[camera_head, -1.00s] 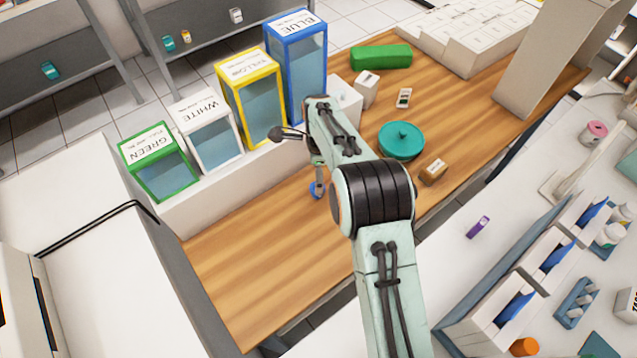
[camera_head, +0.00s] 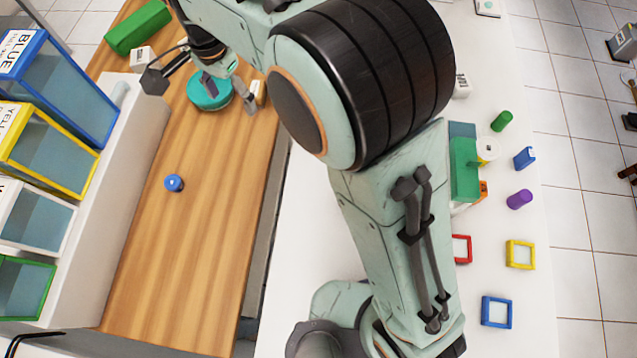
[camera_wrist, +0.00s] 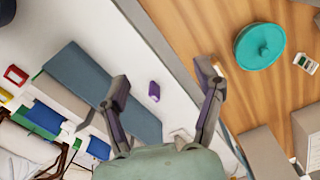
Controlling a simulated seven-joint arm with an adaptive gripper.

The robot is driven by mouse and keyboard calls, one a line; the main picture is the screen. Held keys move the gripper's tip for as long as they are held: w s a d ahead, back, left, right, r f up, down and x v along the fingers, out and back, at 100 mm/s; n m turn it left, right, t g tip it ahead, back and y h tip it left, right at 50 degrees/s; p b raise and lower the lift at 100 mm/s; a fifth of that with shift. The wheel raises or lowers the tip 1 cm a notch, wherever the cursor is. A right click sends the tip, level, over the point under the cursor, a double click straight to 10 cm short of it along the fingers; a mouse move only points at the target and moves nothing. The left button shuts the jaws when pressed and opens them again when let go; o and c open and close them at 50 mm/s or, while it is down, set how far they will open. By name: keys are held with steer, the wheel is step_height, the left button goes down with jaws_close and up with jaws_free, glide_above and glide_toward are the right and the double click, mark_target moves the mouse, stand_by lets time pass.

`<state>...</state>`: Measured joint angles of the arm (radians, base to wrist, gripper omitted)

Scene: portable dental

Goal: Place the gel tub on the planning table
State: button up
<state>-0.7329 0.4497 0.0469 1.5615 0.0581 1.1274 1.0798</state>
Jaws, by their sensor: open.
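My gripper (camera_head: 228,95) is open and empty, well away from the blue tub. In the head view it overlaps a teal lidded dish (camera_head: 205,103). In the wrist view my open gripper (camera_wrist: 165,85) hangs over the white counter (camera_wrist: 180,118), beside the wooden table's edge; the teal dish (camera_wrist: 260,46) is to its right. The blue tub is not in the wrist view.
Blue (camera_head: 70,95), yellow (camera_head: 50,150), white and green bins stand along the table's left side. A purple item (camera_wrist: 154,91) lies on the counter between my fingers in the wrist view. The front of the wooden table is clear.

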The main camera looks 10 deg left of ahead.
steer(key=s+d+r+n, duration=0.1)
steer(key=s+d+r, duration=0.1)
steer(key=d, duration=0.6)
steer(key=s+d+r+n, duration=0.1)
steer(key=s+d+r, duration=0.15)
steer(key=d, duration=0.55)
steer(key=s+d+f+n, duration=0.2)
steer(key=s+d+n, duration=0.1)
steer(key=s+d, duration=0.7)
steer(key=s, duration=0.2)
steer(key=shift+s+d+f+y, duration=0.3)
steer(key=shift+s+f+y, duration=0.05)
steer(key=shift+f+y, duration=0.05)
